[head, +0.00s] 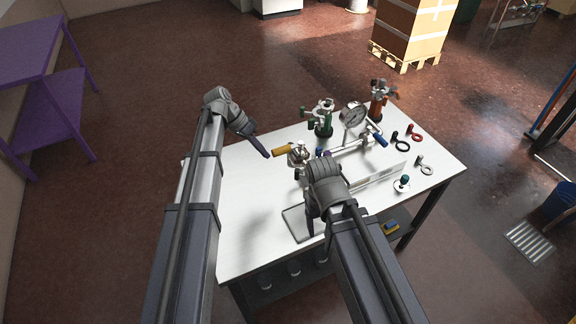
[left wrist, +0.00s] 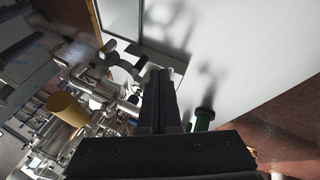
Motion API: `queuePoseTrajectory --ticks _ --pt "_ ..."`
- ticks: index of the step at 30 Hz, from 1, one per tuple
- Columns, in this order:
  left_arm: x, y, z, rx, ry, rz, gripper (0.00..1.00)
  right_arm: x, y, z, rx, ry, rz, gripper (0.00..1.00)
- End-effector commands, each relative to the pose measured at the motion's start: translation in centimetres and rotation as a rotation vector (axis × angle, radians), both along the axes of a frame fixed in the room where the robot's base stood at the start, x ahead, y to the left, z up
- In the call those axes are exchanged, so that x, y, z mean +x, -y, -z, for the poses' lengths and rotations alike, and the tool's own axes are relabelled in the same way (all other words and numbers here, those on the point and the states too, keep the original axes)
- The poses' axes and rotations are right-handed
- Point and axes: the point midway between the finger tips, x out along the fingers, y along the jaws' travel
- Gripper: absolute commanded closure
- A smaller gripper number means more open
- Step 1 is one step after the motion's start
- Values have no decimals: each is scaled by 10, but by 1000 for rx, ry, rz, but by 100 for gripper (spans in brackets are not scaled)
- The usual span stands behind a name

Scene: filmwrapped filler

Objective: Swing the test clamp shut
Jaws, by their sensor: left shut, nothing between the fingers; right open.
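A metal test rig with a clamp (head: 298,156) stands on the white table. Its yellow handle (head: 282,150) points left, and a blue handle (head: 380,138) is at its right end. My left gripper (head: 266,154) is shut and empty, close to the left of the yellow handle. In the left wrist view its closed fingers (left wrist: 162,78) are beside the clamp's metal parts (left wrist: 100,85), with the yellow handle (left wrist: 66,108) to the left. I cannot tell how far open the clamp is. My right gripper (head: 316,208) is open over the table's front; its fingers are largely hidden by its wrist.
A pressure gauge (head: 352,114) rises from the rig. Rings with handles (head: 401,146) and a small green-topped piece (head: 403,183) lie right. The left part of the white table (head: 233,195) is clear.

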Motion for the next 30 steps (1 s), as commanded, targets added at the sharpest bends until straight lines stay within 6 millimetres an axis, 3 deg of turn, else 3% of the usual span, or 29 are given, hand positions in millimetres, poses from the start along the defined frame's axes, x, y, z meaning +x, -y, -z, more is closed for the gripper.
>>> queuePoseTrajectory --ticks 1,3,11,30 --pt "18 -6 -4 -32 22 25 100 0 0 -1 0 0 0 29" --pt "27 -9 -9 -68 48 58 100 0 0 -1 0 0 0 29" --pt "30 -9 -10 -98 72 89 100 0 0 2 0 0 0 29" --pt "27 49 72 -96 70 89 100 0 0 83 0 0 0 29"
